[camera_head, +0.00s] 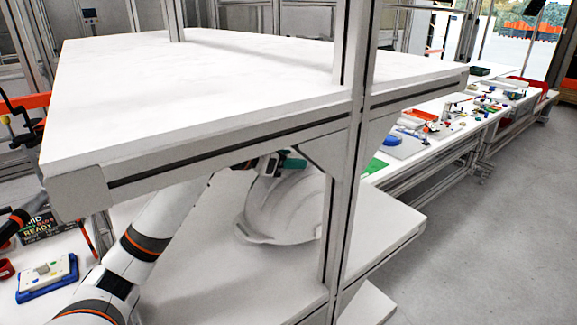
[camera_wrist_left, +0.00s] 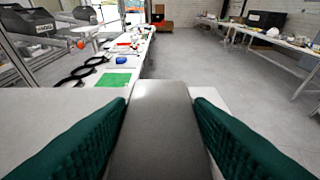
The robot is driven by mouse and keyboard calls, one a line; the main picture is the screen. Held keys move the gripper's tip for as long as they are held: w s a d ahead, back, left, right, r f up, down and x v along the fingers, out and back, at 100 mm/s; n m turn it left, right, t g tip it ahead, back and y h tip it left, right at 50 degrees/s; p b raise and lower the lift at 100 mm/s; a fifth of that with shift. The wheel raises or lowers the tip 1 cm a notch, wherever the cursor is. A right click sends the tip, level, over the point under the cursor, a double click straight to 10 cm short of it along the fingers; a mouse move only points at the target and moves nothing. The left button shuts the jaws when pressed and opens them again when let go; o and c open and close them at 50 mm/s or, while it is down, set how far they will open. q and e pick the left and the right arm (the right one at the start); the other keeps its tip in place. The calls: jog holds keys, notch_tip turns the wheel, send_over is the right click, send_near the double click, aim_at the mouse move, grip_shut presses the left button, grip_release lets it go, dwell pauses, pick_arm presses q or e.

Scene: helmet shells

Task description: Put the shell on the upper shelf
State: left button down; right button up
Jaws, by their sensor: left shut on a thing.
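The pale, bowl-like helmet shell (camera_head: 283,212) is under the upper shelf (camera_head: 215,75), over the lower shelf (camera_head: 215,270). I cannot tell whether it touches the lower shelf. My left arm reaches in beneath the upper board, and my left gripper (camera_head: 281,164) is at the shell's far rim, partly hidden by the board. In the left wrist view, the green fingers of my left gripper (camera_wrist_left: 160,108) are shut on the shell's grey wall (camera_wrist_left: 158,140), one on each side. A shelf post hides the shell's right side. The visible upper shelf is bare. My right gripper is not in view.
A grey upright post (camera_head: 347,180) stands at the shelf's front right. The upper board's edge (camera_head: 230,148) runs just above my arm and the shell. A long workbench (camera_head: 410,145) with trays and small parts extends behind right. Open floor (camera_head: 480,240) lies at the right.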

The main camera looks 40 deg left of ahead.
aim_at(287, 172)
pick_arm(q)
notch_tip(287, 172, down, 3)
jog(key=shift+r+p, duration=0.15)
jog(key=shift+p, duration=0.2)
jog(key=shift+f, duration=0.4)
jog(key=c, duration=0.7)
grip_release()
jog(key=shift+f, duration=0.1)
jog(key=shift+s, duration=0.1)
jog(key=b+v, duration=0.3)
jog(key=v, duration=0.7)
jog(key=shift+s, duration=0.15)
jog(key=shift+v, duration=0.85)
